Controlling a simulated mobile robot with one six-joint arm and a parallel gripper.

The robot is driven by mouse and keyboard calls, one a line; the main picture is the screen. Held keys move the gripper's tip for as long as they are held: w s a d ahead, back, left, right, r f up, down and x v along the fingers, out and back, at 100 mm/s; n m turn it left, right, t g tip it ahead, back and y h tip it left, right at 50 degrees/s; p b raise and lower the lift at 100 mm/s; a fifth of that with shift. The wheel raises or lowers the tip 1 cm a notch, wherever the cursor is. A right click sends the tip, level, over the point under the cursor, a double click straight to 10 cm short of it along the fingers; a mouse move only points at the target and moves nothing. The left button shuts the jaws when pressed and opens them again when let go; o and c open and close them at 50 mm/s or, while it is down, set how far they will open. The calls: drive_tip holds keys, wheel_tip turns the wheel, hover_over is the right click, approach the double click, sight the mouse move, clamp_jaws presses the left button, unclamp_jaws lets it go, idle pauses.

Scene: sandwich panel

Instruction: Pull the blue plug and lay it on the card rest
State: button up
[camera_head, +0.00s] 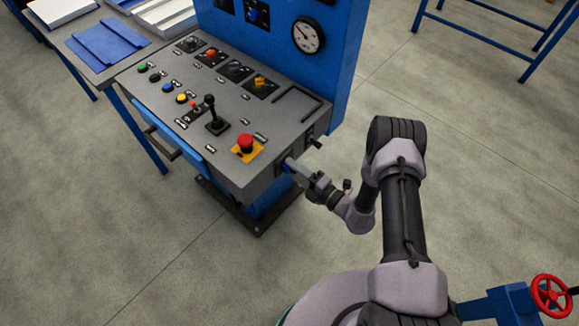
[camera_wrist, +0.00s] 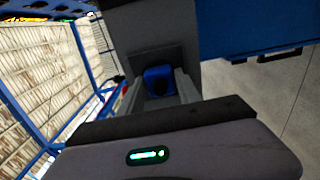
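The blue plug (camera_wrist: 158,78) shows in the wrist view, set against the grey side of the panel, with a dark round middle. My gripper (camera_wrist: 160,92) has one grey finger on each side of it. Whether the fingers press on the plug or stand just clear of it, I cannot tell. In the head view my gripper (camera_head: 289,164) reaches the right side wall of the panel (camera_head: 238,178), and the plug is mostly hidden there. A black-edged rectangular frame (camera_head: 313,98) on the panel's top right may be the card rest.
Close to my gripper, a black knob (camera_head: 316,144) sticks out of the panel's side. A red button (camera_head: 246,142) on a yellow plate and a black lever (camera_head: 212,113) stand on top. A red handwheel (camera_head: 551,296) is at the lower right.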

clamp_jaws()
drive_tip(key=shift+v, duration=3)
drive_tip(key=d+r+m+t+h, duration=0.2)
drive_tip(key=d+r, duration=0.3)
drive_tip(key=r, duration=0.5)
drive_tip(key=d+r+m+t+h, duration=0.2)
drive_tip(key=d+r, duration=0.3)
drive_tip(key=r, duration=0.5)
drive_tip(key=shift+d+m+t+h, duration=0.3)
drive_tip(key=shift+d+t+h, duration=0.1)
drive_tip(key=shift+h, duration=0.3)
